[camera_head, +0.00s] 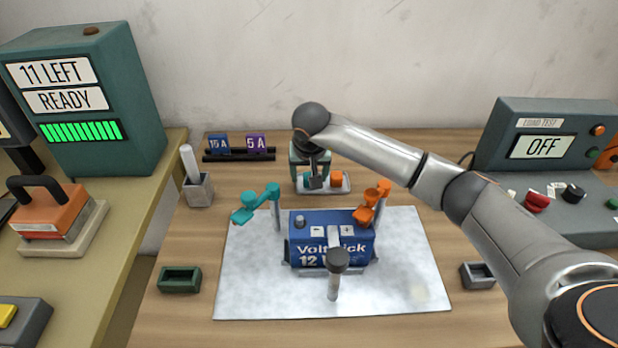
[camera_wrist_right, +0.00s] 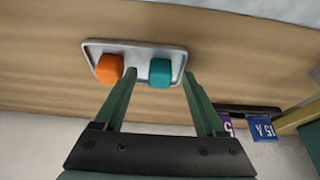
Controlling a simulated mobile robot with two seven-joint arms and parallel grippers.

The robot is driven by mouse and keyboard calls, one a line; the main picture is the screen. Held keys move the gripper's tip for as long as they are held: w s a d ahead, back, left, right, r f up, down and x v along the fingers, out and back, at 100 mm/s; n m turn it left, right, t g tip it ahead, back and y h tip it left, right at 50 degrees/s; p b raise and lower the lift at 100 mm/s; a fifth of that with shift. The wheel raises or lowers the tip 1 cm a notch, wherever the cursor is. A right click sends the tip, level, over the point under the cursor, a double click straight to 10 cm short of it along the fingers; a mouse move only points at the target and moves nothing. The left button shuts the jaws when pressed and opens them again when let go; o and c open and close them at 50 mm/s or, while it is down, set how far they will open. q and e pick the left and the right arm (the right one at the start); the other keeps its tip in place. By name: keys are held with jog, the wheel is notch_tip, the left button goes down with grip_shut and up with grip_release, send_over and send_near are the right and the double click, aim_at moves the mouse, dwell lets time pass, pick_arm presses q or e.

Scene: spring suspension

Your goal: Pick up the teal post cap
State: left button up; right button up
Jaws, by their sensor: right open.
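The teal post cap (camera_wrist_right: 160,72) sits on a small light tray (camera_wrist_right: 138,46), beside an orange cap (camera_wrist_right: 108,68). My right gripper (camera_wrist_right: 159,77) is open, with one finger on each side of the teal cap in the wrist view. I cannot tell whether the fingers touch it or how far above the tray they are. In the head view my right gripper (camera_head: 313,181) is over the left part of the tray (camera_head: 340,188), and the orange cap (camera_head: 336,178) shows to its right. The gripper hides the teal cap there. My left gripper is not in view.
A blue battery (camera_head: 332,250) with teal (camera_head: 250,200) and orange clamps (camera_head: 372,200) stands on a pale mat (camera_head: 260,300) in front of the tray. A grey post (camera_head: 334,285) stands before it. A fuse rack (camera_head: 238,155) is left of the tray.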

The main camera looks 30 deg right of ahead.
jog(key=shift+c, duration=0.3)
grip_shut()
dwell(0.3)
